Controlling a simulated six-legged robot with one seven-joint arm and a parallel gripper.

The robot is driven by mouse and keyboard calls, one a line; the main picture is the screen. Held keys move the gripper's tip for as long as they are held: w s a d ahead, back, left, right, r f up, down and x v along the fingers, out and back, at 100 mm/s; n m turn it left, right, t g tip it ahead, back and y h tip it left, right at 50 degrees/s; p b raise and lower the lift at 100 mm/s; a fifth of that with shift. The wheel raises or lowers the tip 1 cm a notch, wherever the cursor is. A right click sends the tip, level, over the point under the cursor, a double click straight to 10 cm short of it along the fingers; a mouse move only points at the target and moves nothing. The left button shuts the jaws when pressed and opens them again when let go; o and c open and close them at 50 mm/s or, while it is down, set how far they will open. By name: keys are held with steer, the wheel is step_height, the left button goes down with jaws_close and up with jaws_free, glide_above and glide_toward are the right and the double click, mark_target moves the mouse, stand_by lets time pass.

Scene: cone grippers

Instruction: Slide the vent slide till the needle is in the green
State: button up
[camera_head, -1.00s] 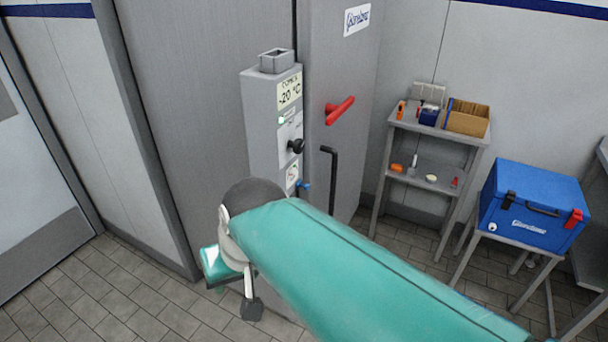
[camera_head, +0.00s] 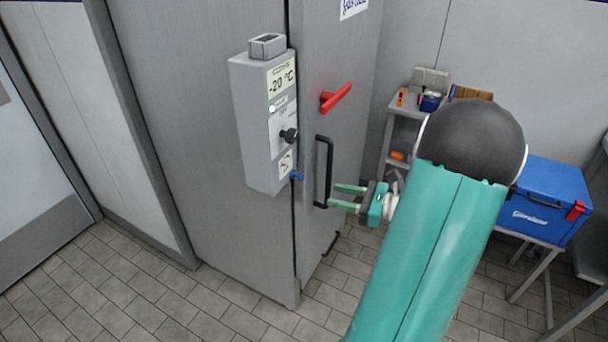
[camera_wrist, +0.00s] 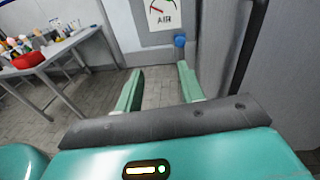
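The vent slide seems to be the small blue knob (camera_head: 297,176) low on the grey control box (camera_head: 262,130); it also shows in the wrist view (camera_wrist: 180,40). Just above it is a dial marked AIR (camera_wrist: 163,12), cut off by the top edge. A needle and a red part show on the dial, but I cannot tell exactly where the needle rests. My gripper (camera_head: 333,195) is open and empty, right of the knob and slightly lower. In the wrist view the knob is beyond the fingertips (camera_wrist: 160,70), nearer the right finger, apart from both.
A black vertical handle (camera_head: 318,172) stands on the freezer door close to my fingers. A red lever (camera_head: 337,97) and black knob (camera_head: 289,135) are higher up. A shelf (camera_head: 393,112) and blue cooler (camera_head: 545,200) are at right. A table with items (camera_wrist: 45,60) shows at left.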

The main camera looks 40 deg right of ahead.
mark_target(303, 177)
steer(key=shift+m+t+h, duration=0.7)
steer(key=shift+m+t, duration=0.1)
steer(key=shift+m, duration=0.1)
steer(key=x, duration=0.3)
steer(key=d+x, duration=0.1)
steer(key=x, duration=0.3)
steer(key=w+d+x, duration=0.1)
steer(key=x, duration=0.3)
steer(key=shift+d+f, duration=0.15)
steer(key=shift+f, duration=0.2)
jaws_close()
